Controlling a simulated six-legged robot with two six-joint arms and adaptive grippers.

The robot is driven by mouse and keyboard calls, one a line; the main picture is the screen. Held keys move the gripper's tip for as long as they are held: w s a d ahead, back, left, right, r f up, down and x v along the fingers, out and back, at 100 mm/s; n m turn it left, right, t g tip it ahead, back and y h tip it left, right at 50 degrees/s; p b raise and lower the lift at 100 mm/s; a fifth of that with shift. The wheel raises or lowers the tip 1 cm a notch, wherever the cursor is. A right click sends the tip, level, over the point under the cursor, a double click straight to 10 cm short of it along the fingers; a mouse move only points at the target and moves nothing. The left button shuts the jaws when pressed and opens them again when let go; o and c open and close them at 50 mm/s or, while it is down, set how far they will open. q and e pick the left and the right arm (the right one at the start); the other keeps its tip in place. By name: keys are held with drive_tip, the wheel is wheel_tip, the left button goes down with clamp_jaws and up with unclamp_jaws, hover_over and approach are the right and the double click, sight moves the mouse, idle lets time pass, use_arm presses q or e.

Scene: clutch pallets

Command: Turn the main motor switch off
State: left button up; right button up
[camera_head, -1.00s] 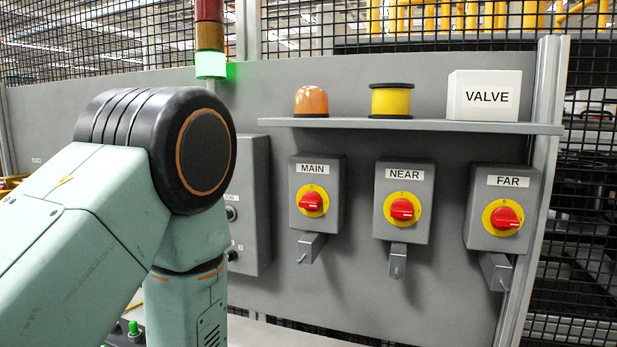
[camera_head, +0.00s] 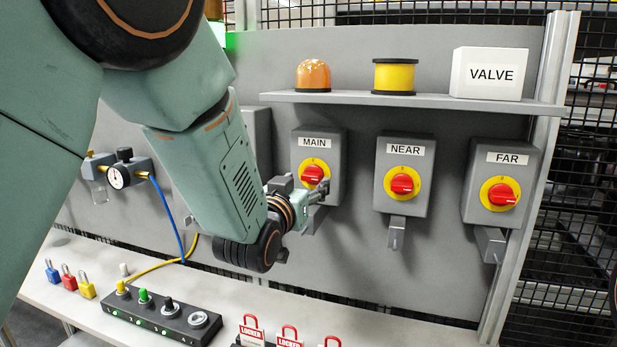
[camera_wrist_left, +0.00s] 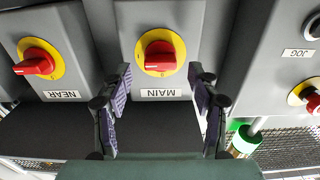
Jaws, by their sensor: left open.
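The main switch is a grey box (camera_head: 332,158) labelled MAIN with a red knob (camera_head: 313,173) on a yellow disc. In the left wrist view the red knob (camera_wrist_left: 160,57) lies crosswise, with the MAIN label upside down. My left gripper (camera_head: 318,190) is in front of the box, just below the knob, and partly covers the disc's lower edge. In the left wrist view its fingers (camera_wrist_left: 162,80) are open and empty, one to each side of the knob. I cannot tell the remaining distance to the knob. My right gripper is not in view.
The NEAR switch (camera_head: 402,183) and FAR switch (camera_head: 500,193) stand to the right. A shelf (camera_head: 420,101) above holds an orange dome, a yellow spool and a VALVE box. Below, a bench carries padlocks (camera_head: 69,281), a button strip (camera_head: 160,315) and red LOCKED tags (camera_head: 290,335).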

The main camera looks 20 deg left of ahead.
sight(308, 179)
use_arm(q)
drive_tip(key=shift+w+d, duration=0.25)
drive_tip(key=shift+w, duration=0.7)
drive_tip(key=shift+w+a, duration=0.1)
drive_tip(key=shift+w, duration=0.2)
drive_tip(key=shift+w+a+f, duration=0.1)
drive_tip(key=shift+w+a, duration=0.15)
drive_tip(key=shift+a, duration=0.05)
drive_tip(key=shift+s+d, duration=0.1)
drive_tip(key=shift+d, duration=0.25)
drive_tip(key=shift+c, duration=1.3)
drive_tip(key=shift+a, duration=0.25)
drive_tip(key=c, duration=0.5)
drive_tip(key=shift+d, duration=0.15)
drive_tip(key=c, duration=0.4)
